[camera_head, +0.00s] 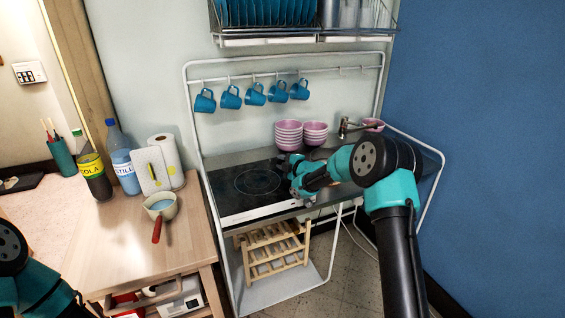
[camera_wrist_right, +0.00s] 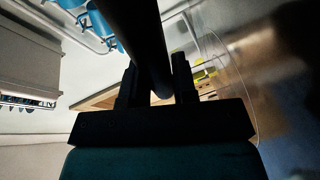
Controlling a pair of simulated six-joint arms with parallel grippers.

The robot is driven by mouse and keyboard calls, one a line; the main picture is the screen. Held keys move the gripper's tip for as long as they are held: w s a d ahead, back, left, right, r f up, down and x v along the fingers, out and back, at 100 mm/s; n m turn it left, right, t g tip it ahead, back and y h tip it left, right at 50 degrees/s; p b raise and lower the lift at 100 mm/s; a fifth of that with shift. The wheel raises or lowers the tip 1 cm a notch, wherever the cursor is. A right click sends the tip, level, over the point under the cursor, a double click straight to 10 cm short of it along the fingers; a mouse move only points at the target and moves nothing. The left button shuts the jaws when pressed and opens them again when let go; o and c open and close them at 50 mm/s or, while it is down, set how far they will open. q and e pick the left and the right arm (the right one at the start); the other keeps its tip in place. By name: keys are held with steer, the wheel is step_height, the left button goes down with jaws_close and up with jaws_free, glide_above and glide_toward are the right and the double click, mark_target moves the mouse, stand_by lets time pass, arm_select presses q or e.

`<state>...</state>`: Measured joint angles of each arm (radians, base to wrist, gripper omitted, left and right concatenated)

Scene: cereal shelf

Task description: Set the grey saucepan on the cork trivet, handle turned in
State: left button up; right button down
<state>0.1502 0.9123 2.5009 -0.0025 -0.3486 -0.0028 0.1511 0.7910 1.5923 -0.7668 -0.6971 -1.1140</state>
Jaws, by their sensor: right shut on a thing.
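My right gripper (camera_head: 298,190) is over the front right of the black hob, and its own arm partly hides it. In the right wrist view its two fingers (camera_wrist_right: 157,78) are shut on a dark bar-like thing (camera_wrist_right: 140,35). The bar looks like a handle, but I cannot tell what it belongs to. A small pale pan (camera_head: 161,206) with a red handle (camera_head: 157,232) and bluish contents stands on the wooden counter, handle towards the front. I cannot make out a grey saucepan or a cork trivet. My left arm shows at the lower left; its gripper is out of view.
The hob (camera_head: 250,183) looks mostly clear. Pink bowls (camera_head: 288,134) stand behind it, near a tap (camera_head: 345,127). Blue mugs (camera_head: 254,94) hang from a rail above. Bottles (camera_head: 122,160) and a paper roll (camera_head: 166,157) stand on the wooden counter (camera_head: 107,235).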

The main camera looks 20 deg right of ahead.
steer(key=shift+f, duration=0.35)
steer(key=c, duration=0.8)
jaws_free()
steer(key=shift+c, duration=0.2)
steer(key=shift+f, duration=0.15)
steer(key=shift+s, duration=0.15)
steer(key=v, duration=1.7)
steer(key=shift+d, duration=0.1)
